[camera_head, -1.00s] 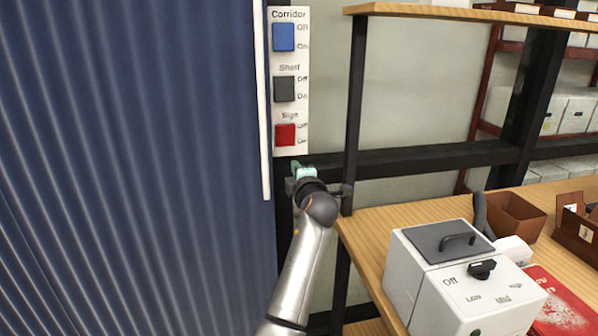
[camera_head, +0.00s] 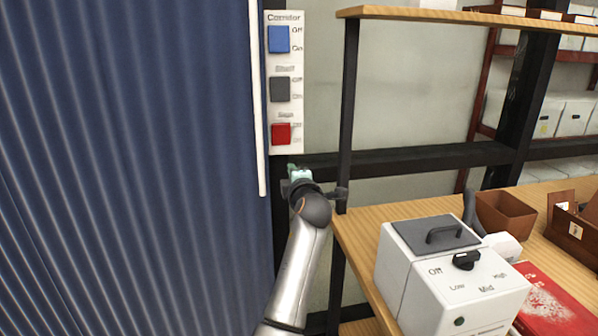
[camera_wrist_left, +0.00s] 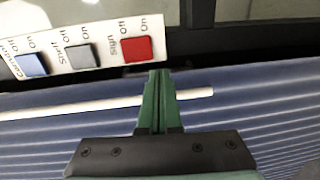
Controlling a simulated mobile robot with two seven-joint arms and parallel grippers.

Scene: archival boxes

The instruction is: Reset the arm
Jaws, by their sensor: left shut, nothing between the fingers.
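My left gripper (camera_head: 297,172) is at the end of my left arm, just below the switch panel (camera_head: 285,82) in the head view. In the left wrist view its green fingers (camera_wrist_left: 157,75) are closed together with nothing between them. The fingertips lie just below the red Sign switch (camera_wrist_left: 136,49) there, apart from it as far as I can tell. The panel also carries a blue Corridor switch (camera_head: 279,39) and a dark grey Shelf switch (camera_head: 280,89). My right gripper is not in view.
A blue corrugated surface (camera_head: 130,150) with a white vertical rod (camera_head: 259,110) fills the left. A wooden shelf (camera_head: 365,235) on black posts stands right of my arm, holding a white box with a dial (camera_head: 455,275), a brown open bin (camera_head: 505,214) and a red item (camera_head: 550,305).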

